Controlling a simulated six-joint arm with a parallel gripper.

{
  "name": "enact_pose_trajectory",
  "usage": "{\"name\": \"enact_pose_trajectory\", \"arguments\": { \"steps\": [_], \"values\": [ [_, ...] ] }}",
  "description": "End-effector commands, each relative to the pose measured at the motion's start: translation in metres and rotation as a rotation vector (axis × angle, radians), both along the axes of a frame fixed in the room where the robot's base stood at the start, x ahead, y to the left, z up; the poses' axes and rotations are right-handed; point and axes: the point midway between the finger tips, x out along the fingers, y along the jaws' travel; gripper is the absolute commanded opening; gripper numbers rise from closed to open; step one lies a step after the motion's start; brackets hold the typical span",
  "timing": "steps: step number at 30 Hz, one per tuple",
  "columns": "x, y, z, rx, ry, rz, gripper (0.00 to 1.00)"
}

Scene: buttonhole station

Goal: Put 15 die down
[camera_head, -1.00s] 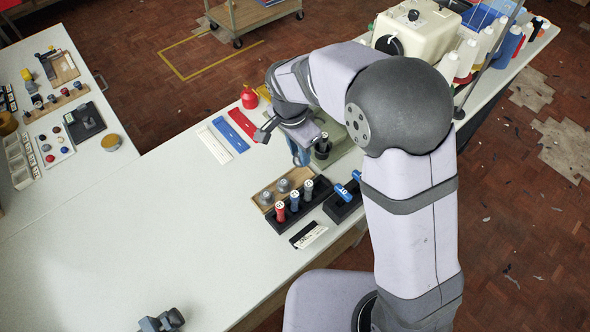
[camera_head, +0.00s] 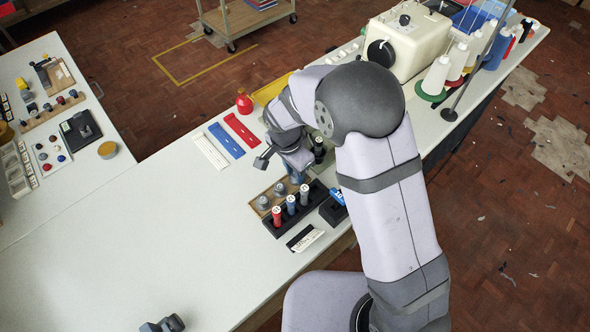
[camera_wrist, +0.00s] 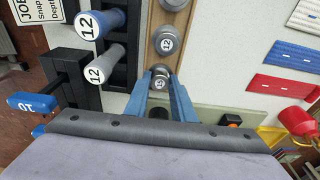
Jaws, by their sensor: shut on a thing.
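My gripper (camera_head: 297,174) points down at the far right end of the wooden die board (camera_head: 254,206). In the wrist view its blue fingers (camera_wrist: 161,92) are shut on a small grey die (camera_wrist: 160,82), whose label is hard to read. The held die lies in line with the board (camera_wrist: 180,20), over or at its near end in that view; I cannot tell whether it touches. Two other grey dies stand on the board, one marked 12 (camera_wrist: 166,41). In the head view they are the left die (camera_head: 262,202) and the middle die (camera_head: 278,189).
A black rack (camera_head: 272,227) beside the board holds red, blue and grey-handled tools. A black block with blue handles (camera_head: 337,195) stands right of it. White, blue and red strips (camera_head: 241,129) lie behind, near a red oil can (camera_head: 244,103).

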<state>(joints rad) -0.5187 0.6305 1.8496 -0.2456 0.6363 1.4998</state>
Motion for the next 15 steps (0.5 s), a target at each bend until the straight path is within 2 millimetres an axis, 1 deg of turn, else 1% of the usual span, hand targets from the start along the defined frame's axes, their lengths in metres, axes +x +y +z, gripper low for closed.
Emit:
{"name": "enact_pose_trajectory", "arguments": {
  "steps": [7,8,9,10,15],
  "values": [
    [0.0003,0.0001,-0.004,0.001,-0.001,0.0,0.0],
    [0.0001,0.0001,-0.0033,0.0,0.0,0.0,0.27],
    [0.0001,0.0001,-0.0028,0.0,0.0,0.0,0.37],
    [0.0001,0.0001,-0.0028,0.0,0.0,0.0,0.41],
    [0.0,0.0,-0.0027,0.0,0.0,0.0,0.41]
  ]
}}
